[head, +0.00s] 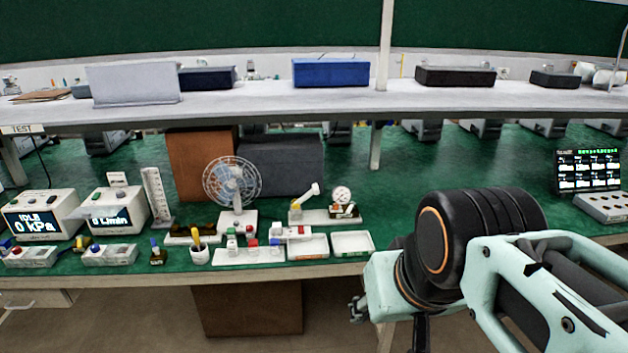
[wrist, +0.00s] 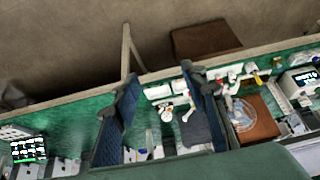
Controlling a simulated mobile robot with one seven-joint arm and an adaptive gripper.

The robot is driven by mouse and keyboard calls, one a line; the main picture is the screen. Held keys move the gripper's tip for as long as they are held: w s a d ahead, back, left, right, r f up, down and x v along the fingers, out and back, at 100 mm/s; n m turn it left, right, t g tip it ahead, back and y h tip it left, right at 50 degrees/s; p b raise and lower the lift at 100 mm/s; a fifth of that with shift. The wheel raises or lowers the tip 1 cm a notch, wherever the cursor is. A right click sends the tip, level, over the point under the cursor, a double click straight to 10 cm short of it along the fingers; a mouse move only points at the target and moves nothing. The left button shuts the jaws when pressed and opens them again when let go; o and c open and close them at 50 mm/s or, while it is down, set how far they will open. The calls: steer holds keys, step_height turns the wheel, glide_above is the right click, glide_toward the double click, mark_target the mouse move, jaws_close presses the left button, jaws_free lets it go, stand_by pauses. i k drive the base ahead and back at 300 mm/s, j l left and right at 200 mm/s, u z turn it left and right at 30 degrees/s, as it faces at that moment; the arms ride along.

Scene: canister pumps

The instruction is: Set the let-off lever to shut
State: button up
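A small stand with a pale, tilted lever (head: 308,194) ending in a yellowish tip stands on the green bench, left of a round white gauge (head: 341,195). I cannot tell for certain that this is the let-off lever, nor its setting. In the wrist view, which is turned upside down, the gauge (wrist: 167,115) and the pale lever (wrist: 188,114) show small between my fingers. My gripper (wrist: 158,74) is open and empty, its two dark blue fingers wide apart, away from the bench items. In the head view my arm hides most of the gripper.
Two white trays (head: 352,242) lie at the bench's front edge. A fan (head: 234,190), a cup with a yellow-handled tool (head: 199,252) and display boxes (head: 115,212) stand to the left. A raised shelf (head: 260,104) runs behind. Open green bench lies right of the gauge.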

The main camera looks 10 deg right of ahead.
mark_target(352, 204)
steer(key=i, duration=1.2)
